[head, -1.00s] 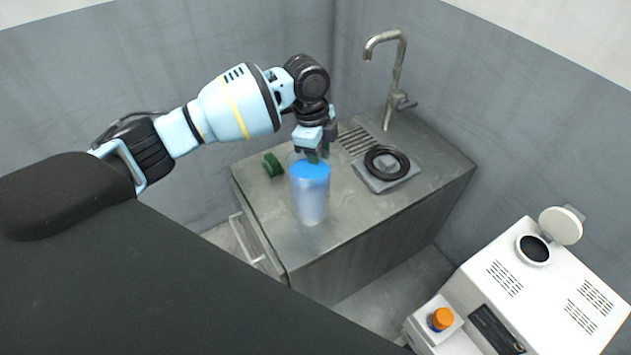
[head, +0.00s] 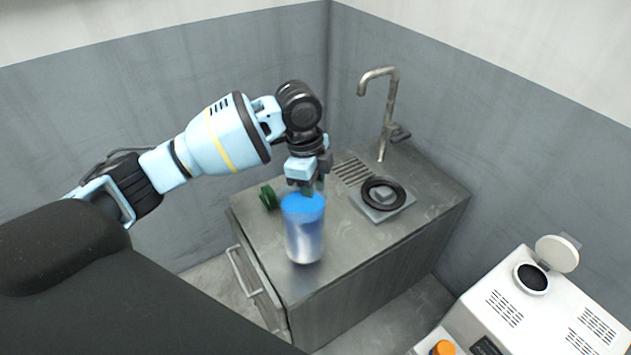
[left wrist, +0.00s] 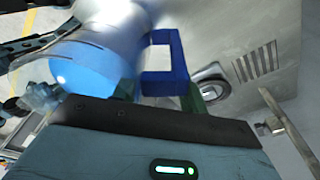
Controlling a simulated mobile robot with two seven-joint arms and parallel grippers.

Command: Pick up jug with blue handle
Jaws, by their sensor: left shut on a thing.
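The jug (head: 305,238) is a clear cylinder with a blue top, upright at the near part of the metal counter (head: 345,265). I cannot tell whether its base touches the counter. My left gripper (head: 308,189) is above it, pointing down, and is shut on the jug. In the left wrist view the jug (left wrist: 105,50) shows its blue top and its blue handle (left wrist: 178,62), a squared loop at its side. The exact grip on the handle is hidden in the head view. My right gripper is not in view.
A green object (head: 268,197) lies left of the jug. A tap (head: 390,110) rises at the back. A white machine (head: 520,300) with an open lid stands at lower right.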

